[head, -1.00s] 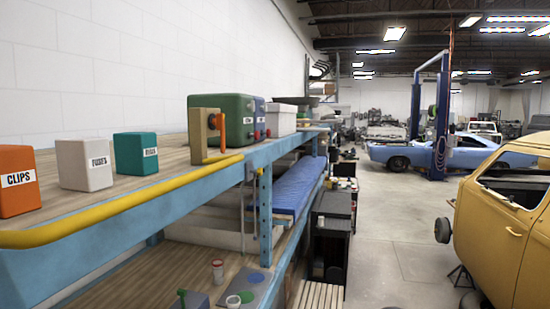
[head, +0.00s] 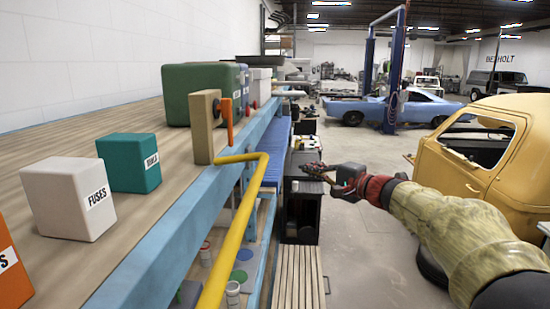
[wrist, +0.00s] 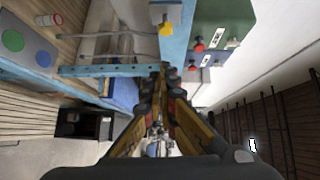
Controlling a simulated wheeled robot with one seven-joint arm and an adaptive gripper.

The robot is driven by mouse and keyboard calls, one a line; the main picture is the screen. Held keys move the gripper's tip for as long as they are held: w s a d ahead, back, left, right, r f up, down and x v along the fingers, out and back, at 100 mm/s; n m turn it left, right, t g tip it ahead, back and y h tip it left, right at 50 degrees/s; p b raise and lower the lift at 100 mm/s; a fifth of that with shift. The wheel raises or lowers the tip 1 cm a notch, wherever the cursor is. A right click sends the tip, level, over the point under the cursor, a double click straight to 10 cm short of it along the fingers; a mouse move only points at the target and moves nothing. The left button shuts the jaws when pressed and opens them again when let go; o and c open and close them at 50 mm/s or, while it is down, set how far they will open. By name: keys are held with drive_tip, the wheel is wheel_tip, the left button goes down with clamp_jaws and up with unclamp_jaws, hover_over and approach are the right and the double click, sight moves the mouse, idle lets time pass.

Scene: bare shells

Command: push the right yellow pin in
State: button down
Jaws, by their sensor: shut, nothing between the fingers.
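In the wrist view a small yellow piece (wrist: 165,28) sits on a grey block at the blue beam; I cannot tell whether it is the right yellow pin. No separate yellow pin can be made out in the head view. My gripper (head: 308,169) is shut and empty, out over the aisle right of the bench. In the wrist view its fingers (wrist: 168,74) meet below the yellow piece in the picture, apart from it.
A yellow rail (head: 232,235) runs along the bench edge. A wooden block (head: 204,128) with an orange lever stands there. Behind is a green box (head: 185,95); red knobs (wrist: 199,46) show in the wrist view. White (head: 70,198) and teal (head: 130,162) boxes stand nearer. The aisle floor is open.

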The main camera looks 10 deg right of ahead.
drive_tip(key=shift+d+r, duration=0.25)
drive_tip(key=shift+r, duration=0.1)
drive_tip(key=shift+a, duration=0.1)
drive_tip(key=shift+w, duration=0.15)
drive_tip(key=s+a+p+x, duration=0.1)
drive_tip(key=p+x, duration=0.3)
drive_tip(key=x, duration=0.8)
drive_tip(key=shift+w+a+p, duration=0.15)
drive_tip(key=shift+a+p, duration=0.2)
drive_tip(key=shift+a, duration=0.5)
drive_tip(key=shift+r, duration=0.1)
